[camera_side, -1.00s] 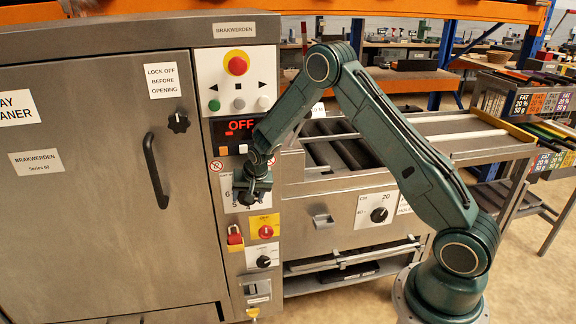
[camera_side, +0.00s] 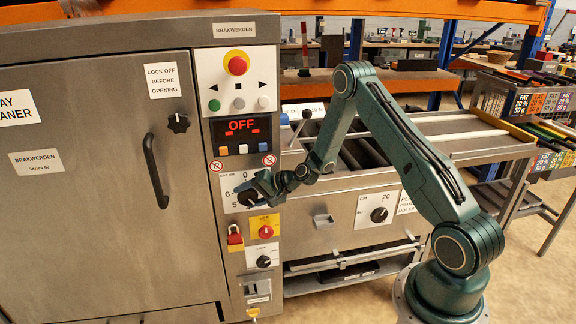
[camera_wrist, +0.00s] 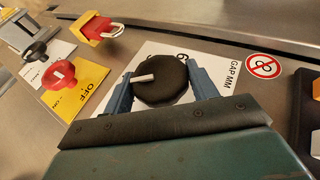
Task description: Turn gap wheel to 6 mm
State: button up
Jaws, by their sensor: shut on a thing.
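The gap wheel (camera_wrist: 172,88) is a round black knob with a white pointer bar. In the wrist view the bar points left, toward the yellow plate. The white GAP MM plate (camera_wrist: 219,66) lies behind it; one figure, apparently the 6, shows partly above the wheel. My gripper (camera_wrist: 163,86) has one blue finger on each side of the wheel and is shut on it. In the side view my gripper (camera_side: 258,190) reaches the dial plate (camera_side: 228,187) from the right and covers most of the wheel.
Below the dial are a red padlock (camera_side: 235,236), a yellow plate with a red switch (camera_side: 266,232) and a black knob (camera_side: 263,262). Above is a display (camera_side: 241,127) reading OFF. The door handle (camera_side: 155,170) stands out to the left.

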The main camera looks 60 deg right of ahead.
jog(key=t+y, duration=0.1)
jog(key=m+t+y, duration=0.1)
jog(key=t, duration=0.1)
jog(key=shift+s+f, duration=0.1)
jog(key=shift+f, duration=0.15)
jog(key=shift+m+t+y, duration=0.4)
jog(key=shift+t, duration=0.5)
jog(key=o, duration=1)
jog(key=shift+r+g, duration=0.2)
jog(key=shift+g, duration=0.4)
